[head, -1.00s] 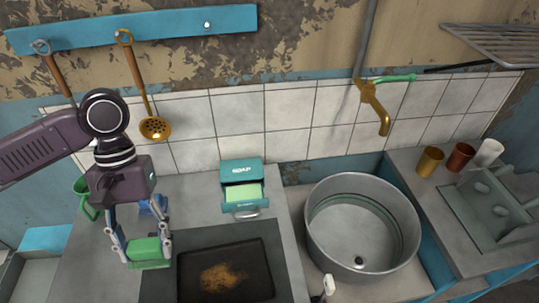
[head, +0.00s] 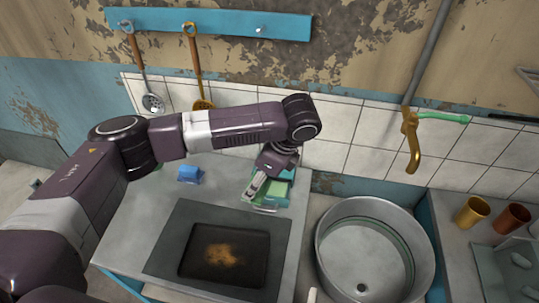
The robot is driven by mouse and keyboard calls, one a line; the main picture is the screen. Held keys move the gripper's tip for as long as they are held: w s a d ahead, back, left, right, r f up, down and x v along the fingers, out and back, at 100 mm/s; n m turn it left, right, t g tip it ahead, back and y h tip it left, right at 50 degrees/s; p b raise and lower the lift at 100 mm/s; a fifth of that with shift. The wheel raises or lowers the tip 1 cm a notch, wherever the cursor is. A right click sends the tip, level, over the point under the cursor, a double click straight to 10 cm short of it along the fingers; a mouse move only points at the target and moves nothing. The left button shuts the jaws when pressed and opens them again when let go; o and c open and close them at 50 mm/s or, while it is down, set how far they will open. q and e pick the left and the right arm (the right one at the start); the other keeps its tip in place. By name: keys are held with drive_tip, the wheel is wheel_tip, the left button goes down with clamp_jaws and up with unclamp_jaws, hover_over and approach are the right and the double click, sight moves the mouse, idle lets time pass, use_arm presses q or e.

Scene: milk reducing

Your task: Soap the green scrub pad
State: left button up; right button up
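My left gripper (head: 257,190) points down at the open soap box (head: 286,174) at the back right of the counter. It appears shut on the green scrub pad (head: 275,189), which shows only in part beside the fingers. The pad is over or in the box's drawer, and I cannot tell whether it touches the pale green soap. The gripper and wrist hide most of the box and the soap. My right gripper is not in view.
A black tray (head: 200,267) with a brown stain lies on a dark mat (head: 168,258) in front of the box. A blue sponge-like block (head: 190,174) lies to the left. A round metal basin (head: 325,255) stands at right, below a brass tap (head: 412,150).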

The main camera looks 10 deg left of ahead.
use_arm(q)
drive_tip(key=w+d+f+m+t+h+p, duration=0.1)
drive_tip(key=w+m+t+h+p, duration=0.2)
drive_tip(key=w+m, duration=0.6)
drive_tip(key=m+h, duration=0.1)
drive_tip(key=m, duration=0.6)
drive_tip(key=shift+w+d+f+t+h, duration=0.25)
drive_tip(key=shift+d+t+h, duration=0.05)
drive_tip(key=shift+t, duration=0.1)
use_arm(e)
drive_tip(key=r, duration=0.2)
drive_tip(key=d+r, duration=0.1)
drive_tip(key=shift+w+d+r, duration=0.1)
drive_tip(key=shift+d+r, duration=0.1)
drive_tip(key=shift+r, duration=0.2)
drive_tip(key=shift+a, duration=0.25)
use_arm(q)
drive_tip(key=shift+f, duration=0.1)
drive_tip(key=shift+w+f+b, duration=0.1)
drive_tip(key=shift+f+b, duration=1.35)
drive_tip(key=shift+f, duration=2.45)
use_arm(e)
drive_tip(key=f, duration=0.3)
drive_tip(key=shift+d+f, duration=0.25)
use_arm(q)
drive_tip(key=shift+f, duration=0.45)
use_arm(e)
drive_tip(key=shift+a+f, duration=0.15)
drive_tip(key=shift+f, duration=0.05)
